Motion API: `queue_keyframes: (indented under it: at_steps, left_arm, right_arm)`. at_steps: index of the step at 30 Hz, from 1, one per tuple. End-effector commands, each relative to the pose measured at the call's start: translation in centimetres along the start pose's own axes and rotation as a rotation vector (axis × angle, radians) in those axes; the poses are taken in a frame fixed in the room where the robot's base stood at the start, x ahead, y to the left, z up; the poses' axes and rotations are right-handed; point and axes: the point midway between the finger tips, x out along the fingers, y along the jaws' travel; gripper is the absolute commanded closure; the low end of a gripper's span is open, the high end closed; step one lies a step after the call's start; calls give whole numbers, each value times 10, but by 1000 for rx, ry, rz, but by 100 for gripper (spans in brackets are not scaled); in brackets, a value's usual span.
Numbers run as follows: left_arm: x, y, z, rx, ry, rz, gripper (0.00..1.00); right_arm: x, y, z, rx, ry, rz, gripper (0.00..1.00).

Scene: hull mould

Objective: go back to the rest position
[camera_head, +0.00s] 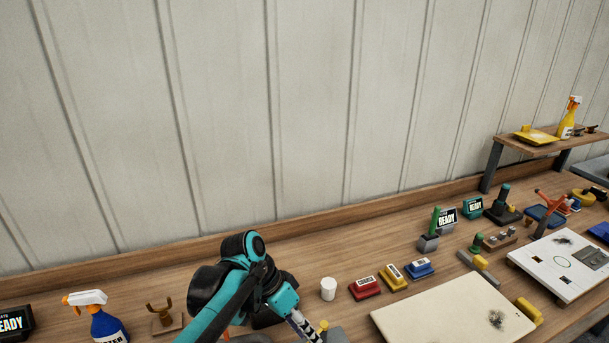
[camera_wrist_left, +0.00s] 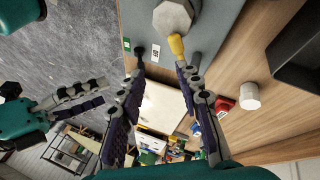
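My left arm enters the head view from the bottom. Its gripper (camera_head: 308,328) is partly cut off by the lower edge, close to a small yellow-ended thing (camera_head: 323,326). In the left wrist view, the two fingers of my left gripper (camera_wrist_left: 161,72) stand apart with nothing held between them. A yellow-ended piece (camera_wrist_left: 177,46) on a grey hexagonal part (camera_wrist_left: 174,16) lies just beyond the tips, near the right-hand finger. My right gripper (camera_wrist_left: 82,100) shows at the left of the wrist view, out over the floor; it looks empty, but its opening is unclear. It is not in the head view.
The wooden bench holds a white cup (camera_head: 328,289), red (camera_head: 365,288), yellow (camera_head: 393,278) and blue (camera_head: 420,268) blocks, and a cream panel (camera_head: 440,318). A spray bottle (camera_head: 105,322) and a small brown stand (camera_head: 166,320) are left of my arm. A raised shelf (camera_head: 540,147) stands far right.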

Motion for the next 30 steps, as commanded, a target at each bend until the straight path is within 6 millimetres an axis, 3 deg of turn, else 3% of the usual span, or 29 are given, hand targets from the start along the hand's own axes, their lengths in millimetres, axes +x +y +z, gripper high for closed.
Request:
queue_keyframes:
  at_steps: [1, 12, 18, 24, 30]
  left_arm:
    - [-2, -4, 16, -53, 20, -55, 66]
    - [-20, -42, 117, -418, 229, -454, 66]
    - [-22, -60, 165, -555, 370, -625, 66]
    - [-23, -69, 189, -617, 458, -710, 66]
    - [-24, -71, 193, -627, 475, -726, 66]
  right_arm:
    - [5, 0, 3, 0, 0, 0, 27]
    - [21, 0, 15, 0, 0, 0, 27]
    - [28, 0, 20, 0, 0, 0, 27]
    - [32, 0, 23, 0, 0, 0, 27]
    - [32, 0, 23, 0, 0, 0, 27]
